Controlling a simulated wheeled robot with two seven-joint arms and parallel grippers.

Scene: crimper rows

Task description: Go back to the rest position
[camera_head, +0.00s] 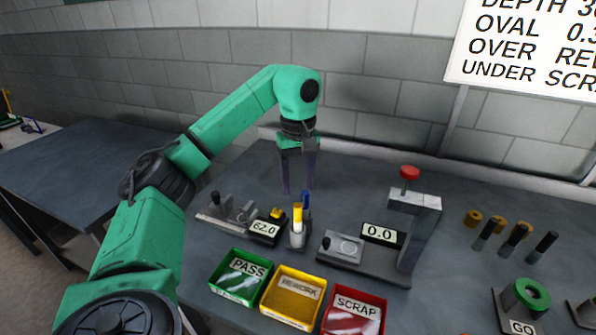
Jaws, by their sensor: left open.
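My left gripper (299,188) hangs with its fingers pointing down over the back of the grey workbench (350,180). Its two dark fingers are apart and nothing shows between them. Its green arm comes in from the left and bends down at the wrist. A small holder (299,238) with upright yellow and blue sticks stands just in front of and below the fingertips. My right gripper is not in the picture.
Green PASS (238,290), yellow REWORK (290,312) and red SCRAP (350,320) trays line the front. A GO ring gauge (531,294), dark pegs and brass rings are right.

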